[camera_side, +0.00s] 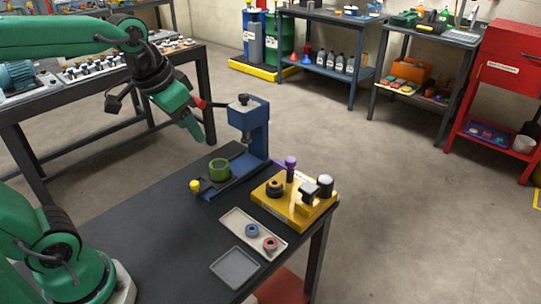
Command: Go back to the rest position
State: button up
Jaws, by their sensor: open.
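My gripper (197,118) is at the end of my green arm, in the upper left of the side view. It hangs in the air above and left of the blue press (258,130), tilted down to the right. It is open, and I see nothing between its fingers. A red part shows beside the fingers. The black work table (150,245) lies below, with clear space between it and my gripper.
The press has a green ring (219,169) at its base and a yellow knob (195,185). A yellow fixture (297,208), a tray with small rings (238,223) and an empty grey tray (234,267) stand right. The table's left part is bare.

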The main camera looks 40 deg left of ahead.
jog(key=s+f+n+t, duration=0.1)
jog(key=s+f, duration=0.2)
jog(key=s, duration=0.4)
jog(key=shift+s+a+f, duration=0.15)
jog(key=shift+a+f, duration=0.05)
jog(key=shift+a, duration=0.2)
